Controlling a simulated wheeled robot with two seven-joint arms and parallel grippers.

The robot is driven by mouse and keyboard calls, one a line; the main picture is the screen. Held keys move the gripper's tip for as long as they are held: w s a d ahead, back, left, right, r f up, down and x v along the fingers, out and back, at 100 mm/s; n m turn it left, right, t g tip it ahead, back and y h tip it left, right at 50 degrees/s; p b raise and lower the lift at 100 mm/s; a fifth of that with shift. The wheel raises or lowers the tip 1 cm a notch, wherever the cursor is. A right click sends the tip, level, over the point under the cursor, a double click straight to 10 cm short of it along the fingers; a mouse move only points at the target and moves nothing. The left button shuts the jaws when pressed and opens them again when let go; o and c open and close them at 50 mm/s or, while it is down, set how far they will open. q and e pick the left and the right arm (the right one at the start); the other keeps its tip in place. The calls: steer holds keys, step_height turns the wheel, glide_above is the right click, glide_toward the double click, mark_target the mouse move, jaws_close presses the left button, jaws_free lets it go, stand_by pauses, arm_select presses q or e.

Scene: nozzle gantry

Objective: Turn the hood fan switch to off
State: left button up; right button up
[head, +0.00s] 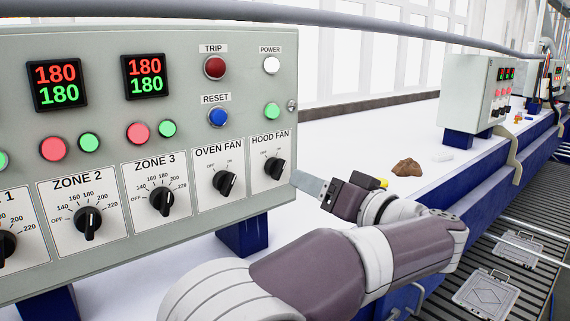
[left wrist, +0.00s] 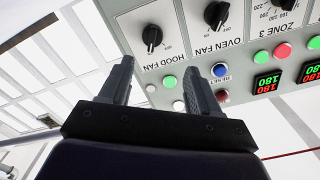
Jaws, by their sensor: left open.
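The hood fan switch (head: 274,168) is a black knob at the right end of the grey control panel (head: 262,220). Its pale mark appears to lean up and right, toward the ON side; the small lettering is hard to read. In the left wrist view the panel is upside down, and the knob (left wrist: 152,38) lies beyond the fingertips. My left gripper (head: 320,188) is beside the panel's right edge, apart from the knob. In the left wrist view its fingers (left wrist: 160,68) are spread with nothing between them. My right gripper is not in view.
The oven fan knob (head: 225,182) is just left of the hood fan switch. A green light (head: 272,111) and a reset button (head: 218,117) are above. A brown lump (head: 407,168) lies on the white surface to the right. A conveyor (head: 520,215) runs at far right.

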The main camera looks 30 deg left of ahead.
mark_target(283, 169)
arm_select(q)
steer(key=x, duration=0.3)
steer(key=w+p+x, duration=0.1)
steer(key=x, duration=0.2)
steer(key=p+x, duration=0.1)
steer(key=x, duration=0.2)
steer(key=shift+w+d+f, duration=0.15)
steer(key=shift+w+f, duration=0.05)
steer(key=shift+w, duration=0.15)
steer(key=shift+s+a+r+p, duration=0.15)
steer(key=shift+s+a+p, duration=0.2)
steer(key=shift+a, duration=0.1)
steer(key=shift+w+a+f, duration=0.1)
steer(key=shift+w+f, duration=0.15)
steer(key=shift+w, duration=0.3)
steer(key=c, duration=0.3)
steer(key=shift+s+a, duration=0.1)
steer(key=shift+s, duration=0.1)
steer(key=c, duration=0.7)
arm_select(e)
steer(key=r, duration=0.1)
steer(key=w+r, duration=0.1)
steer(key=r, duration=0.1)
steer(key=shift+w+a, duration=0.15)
